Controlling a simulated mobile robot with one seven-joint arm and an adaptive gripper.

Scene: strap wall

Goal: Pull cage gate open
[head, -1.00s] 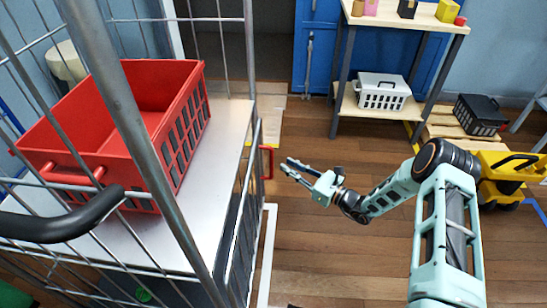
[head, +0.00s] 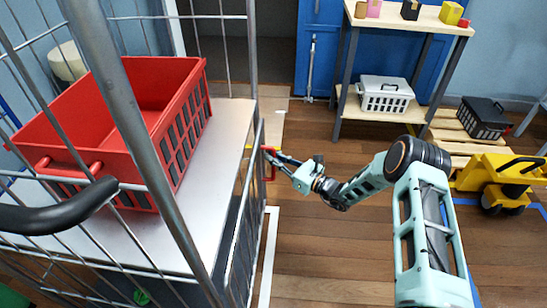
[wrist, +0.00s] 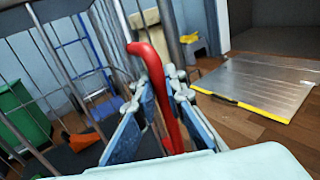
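The cage (head: 89,48) is a wire-mesh trolley at the left of the head view. Its near right side has a gate of grey bars (head: 236,225). A red handle (head: 271,168) stands out from the gate's far edge. My gripper (head: 271,155) is at this handle. In the wrist view the red handle (wrist: 166,105) runs between my two fingers (wrist: 160,90), which sit close on both sides of it. The lower part of the handle is partly hidden by the fingers. The gate looks in line with the cage side.
A red crate (head: 125,165) sits on the cage's metal shelf (head: 205,195). A wooden shelf unit (head: 435,20) with a white basket (head: 385,100) stands at the back. A yellow machine (head: 490,172) and black crate (head: 484,125) are at right. Wooden floor beside the cage is clear.

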